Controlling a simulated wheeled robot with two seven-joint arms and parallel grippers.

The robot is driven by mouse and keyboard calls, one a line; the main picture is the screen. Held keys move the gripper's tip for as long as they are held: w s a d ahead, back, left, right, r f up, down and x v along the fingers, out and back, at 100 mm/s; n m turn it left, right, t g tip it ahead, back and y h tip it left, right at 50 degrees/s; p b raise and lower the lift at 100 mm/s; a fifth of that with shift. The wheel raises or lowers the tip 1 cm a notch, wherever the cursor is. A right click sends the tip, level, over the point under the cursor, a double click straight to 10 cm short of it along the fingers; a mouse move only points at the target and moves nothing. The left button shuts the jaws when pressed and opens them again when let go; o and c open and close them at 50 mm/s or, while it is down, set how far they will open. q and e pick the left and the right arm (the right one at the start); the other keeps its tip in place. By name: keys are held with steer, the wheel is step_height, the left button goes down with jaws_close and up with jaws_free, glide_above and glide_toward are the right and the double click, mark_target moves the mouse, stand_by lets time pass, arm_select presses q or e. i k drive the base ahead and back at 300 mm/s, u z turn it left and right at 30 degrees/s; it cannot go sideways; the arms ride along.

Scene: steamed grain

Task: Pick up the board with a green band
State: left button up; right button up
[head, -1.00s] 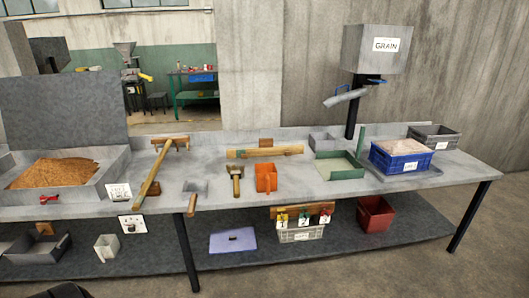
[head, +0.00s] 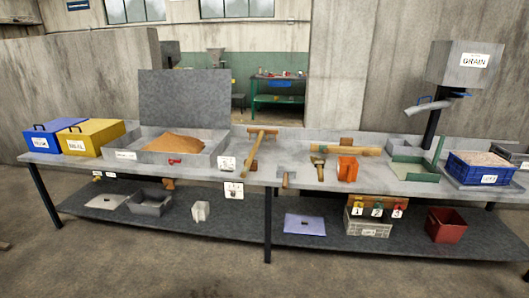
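A wooden board (head: 346,151) lies lengthwise on the back part of the long grey bench, right of the middle. A small greenish mark shows near its left end, which looks like a green band. A wooden block (head: 347,141) stands behind it. A wooden-handled brush or scraper (head: 318,165) and an orange scoop (head: 347,168) stand just in front of it. Another long wooden tool (head: 253,150), with a crosspiece at its far end, lies to the left without a visible green band. Neither of my grippers is in view.
The bench (head: 215,172) carries a blue box (head: 55,137), a yellow box (head: 92,138), a meal-filled tray (head: 205,156), a green-edged tray (head: 415,170) and a blue crate (head: 480,177). A grain hopper (head: 464,65) rises at right. Floor in front is clear.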

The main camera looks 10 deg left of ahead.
mark_target(346, 147)
steer(key=u, duration=0.05)
steer(key=k, duration=0.25)
steer(key=u, duration=0.95)
steer(key=i, duration=1.1)
steer(key=z, duration=0.65)
steer(key=i, duration=0.85)
steer(key=z, duration=1.25)
steer(key=i, duration=0.35)
steer(key=z, duration=0.3)
